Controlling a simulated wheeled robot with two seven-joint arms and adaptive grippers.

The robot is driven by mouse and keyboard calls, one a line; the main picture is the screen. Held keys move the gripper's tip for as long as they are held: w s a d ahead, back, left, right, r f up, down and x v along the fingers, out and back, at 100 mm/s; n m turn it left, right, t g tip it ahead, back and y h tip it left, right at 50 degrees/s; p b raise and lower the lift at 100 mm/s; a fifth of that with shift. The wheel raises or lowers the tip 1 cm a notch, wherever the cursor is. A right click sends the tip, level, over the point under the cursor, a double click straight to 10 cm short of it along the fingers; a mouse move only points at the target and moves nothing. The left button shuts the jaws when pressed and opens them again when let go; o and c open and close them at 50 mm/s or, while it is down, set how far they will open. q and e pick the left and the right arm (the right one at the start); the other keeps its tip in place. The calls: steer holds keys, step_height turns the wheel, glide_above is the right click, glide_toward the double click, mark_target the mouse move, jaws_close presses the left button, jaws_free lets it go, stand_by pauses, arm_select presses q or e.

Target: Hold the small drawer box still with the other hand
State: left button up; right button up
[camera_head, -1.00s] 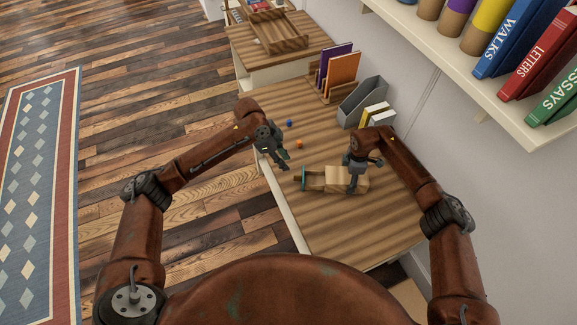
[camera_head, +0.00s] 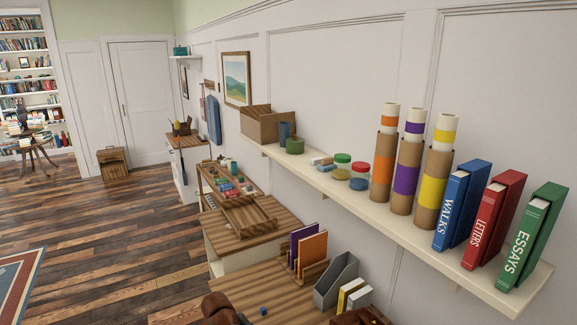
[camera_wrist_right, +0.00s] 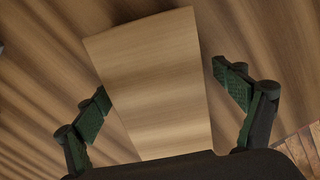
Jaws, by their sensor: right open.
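The small drawer box (camera_wrist_right: 150,50) shows in the right wrist view as a plain, light wooden top face. My right gripper (camera_wrist_right: 160,82) is open, with one green-padded finger on each side of the box. The right finger stands apart from it; the left fingertip is close to its edge, and I cannot tell if it touches. The box's drawer end is not visible. In the head view the box and both grippers are out of frame; only bits of my arms show at the bottom edge.
The wooden desk (camera_head: 232,286) holds a small blue block (camera_head: 263,311), a grey file holder (camera_head: 337,280) and upright books in a wooden rack (camera_head: 309,270). A white wall shelf (camera_head: 400,214) with tubes, jars and books overhangs the desk's right side.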

step_height(320, 180, up, 7)
steer(key=p, duration=0.5)
steer(key=shift+r+p, duration=0.15)
steer(key=shift+p, duration=0.25)
steer(key=o, duration=0.3)
